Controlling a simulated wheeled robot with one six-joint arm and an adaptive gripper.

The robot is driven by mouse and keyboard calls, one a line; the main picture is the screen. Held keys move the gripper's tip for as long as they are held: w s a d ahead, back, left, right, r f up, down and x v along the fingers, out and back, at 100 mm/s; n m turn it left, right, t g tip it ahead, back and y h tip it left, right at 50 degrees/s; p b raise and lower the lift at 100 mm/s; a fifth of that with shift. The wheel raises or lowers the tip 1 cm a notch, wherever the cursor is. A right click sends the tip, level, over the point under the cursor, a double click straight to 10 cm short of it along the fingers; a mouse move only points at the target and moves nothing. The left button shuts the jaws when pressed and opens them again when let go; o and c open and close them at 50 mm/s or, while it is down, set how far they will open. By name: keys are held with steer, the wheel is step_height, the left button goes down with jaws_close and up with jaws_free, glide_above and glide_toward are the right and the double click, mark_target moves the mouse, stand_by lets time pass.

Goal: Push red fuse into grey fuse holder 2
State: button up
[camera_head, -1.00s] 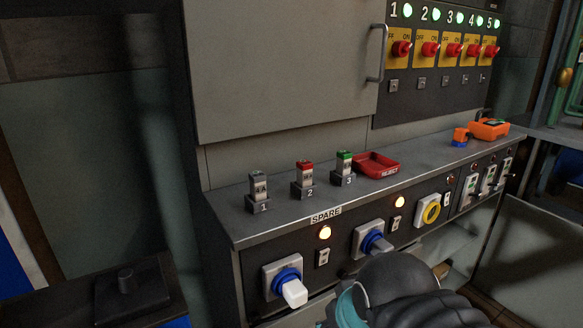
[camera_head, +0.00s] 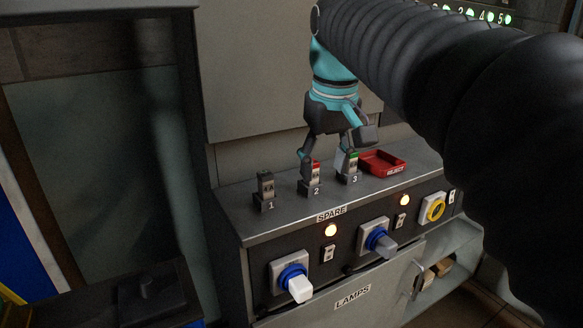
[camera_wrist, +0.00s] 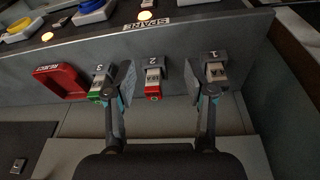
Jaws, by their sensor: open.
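The red fuse (camera_head: 316,168) stands upright in the grey fuse holder 2 (camera_head: 310,188) on the console ledge. In the wrist view the red fuse (camera_wrist: 153,91) lies between my fingers, nearer the left one. I cannot tell how deep it sits. My gripper (camera_head: 328,160) is open and points down over holder 2; it also shows in the wrist view (camera_wrist: 162,82). Its fingers are spread to both sides of the fuse, with a gap on each side.
A dark grey fuse (camera_head: 265,184) stands in holder 1 at the left. A green-topped fuse (camera_head: 352,160) stands in holder 3, close beside a finger. A red reject tray (camera_head: 384,162) lies further right. The cabinet (camera_head: 250,70) rises behind. Blue-based knobs (camera_head: 293,277) sit on the front panel.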

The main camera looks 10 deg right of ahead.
steer(key=w+r+n+g+p, duration=0.1)
steer(key=w+r+g, duration=0.1)
steer(key=w+r, duration=0.6)
steer(key=shift+w+r+n, duration=0.3)
steer(key=shift+w, duration=0.05)
steer(key=shift+f, duration=4.25)
steer(key=f, duration=0.2)
steer(key=s+f, duration=0.1)
steer(key=f, duration=0.1)
steer(key=shift+f, duration=0.15)
steer(key=shift+w+f+b, duration=0.15)
steer(key=shift+f+b, duration=0.25)
steer(key=shift+f, duration=0.05)
